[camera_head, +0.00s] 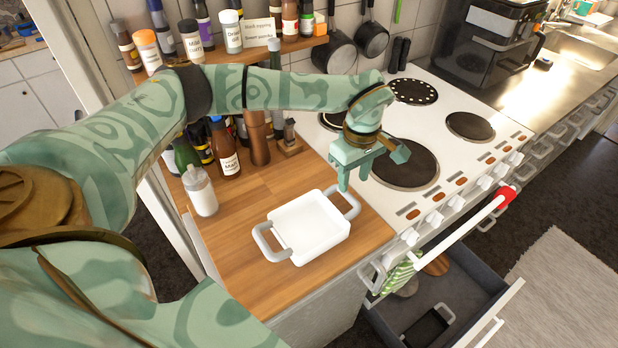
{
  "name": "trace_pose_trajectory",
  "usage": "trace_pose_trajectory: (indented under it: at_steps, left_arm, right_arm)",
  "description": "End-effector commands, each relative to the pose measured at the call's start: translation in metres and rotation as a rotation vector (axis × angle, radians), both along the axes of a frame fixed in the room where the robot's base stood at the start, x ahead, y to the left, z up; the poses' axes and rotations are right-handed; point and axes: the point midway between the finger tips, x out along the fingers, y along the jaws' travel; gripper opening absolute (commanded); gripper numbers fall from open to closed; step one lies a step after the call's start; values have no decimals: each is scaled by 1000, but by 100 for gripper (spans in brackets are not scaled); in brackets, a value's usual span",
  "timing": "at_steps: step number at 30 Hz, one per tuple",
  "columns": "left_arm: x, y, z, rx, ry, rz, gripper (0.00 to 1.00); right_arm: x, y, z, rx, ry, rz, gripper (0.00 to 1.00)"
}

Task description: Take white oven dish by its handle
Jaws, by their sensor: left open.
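The white oven dish (311,228) sits on the wooden counter, a square dish with a grey handle at each of two opposite sides. One handle (268,243) is at its left and the other (347,204) at its upper right. My left gripper (354,181) is above and just behind the right handle, with its fingers pointing down and apart. It is open and holds nothing. I cannot tell whether its fingertips touch anything. My right gripper does not show.
The white cooker (455,160) with dark hot plates adjoins the counter on the right. Bottles, including a white-bodied one (201,190), stand at the counter's back left. An open drawer (455,285) lies below the cooker. The wooden counter (240,275) is clear in front of the dish.

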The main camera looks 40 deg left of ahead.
Motion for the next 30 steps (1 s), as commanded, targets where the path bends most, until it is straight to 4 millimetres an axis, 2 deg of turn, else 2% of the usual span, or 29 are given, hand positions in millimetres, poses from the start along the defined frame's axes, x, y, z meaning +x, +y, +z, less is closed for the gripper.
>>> trace_pose_trajectory:
  at_steps: [1, 8, 15, 23, 24, 28, 30]
  left_arm:
    - [0, 0, -8, -1, 1, 0, 42]
    - [-1, 1, -28, -1, 0, 0, 42]
    - [-1, 6, -65, -2, 2, 1, 42]
    - [-1, 6, -70, -1, -2, 1, 42]
    - [-1, 6, -70, -1, -2, 0, 39]
    - [-1, 6, -69, -1, -2, 0, 3]
    - [-1, 6, -69, -1, -2, 0, 0]
  right_arm:
    - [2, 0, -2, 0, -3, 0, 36]
    - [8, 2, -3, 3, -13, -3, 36]
    - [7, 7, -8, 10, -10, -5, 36]
    - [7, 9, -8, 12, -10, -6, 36]
    - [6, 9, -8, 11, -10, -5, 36]
    - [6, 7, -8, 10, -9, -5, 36]
    - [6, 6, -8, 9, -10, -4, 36]
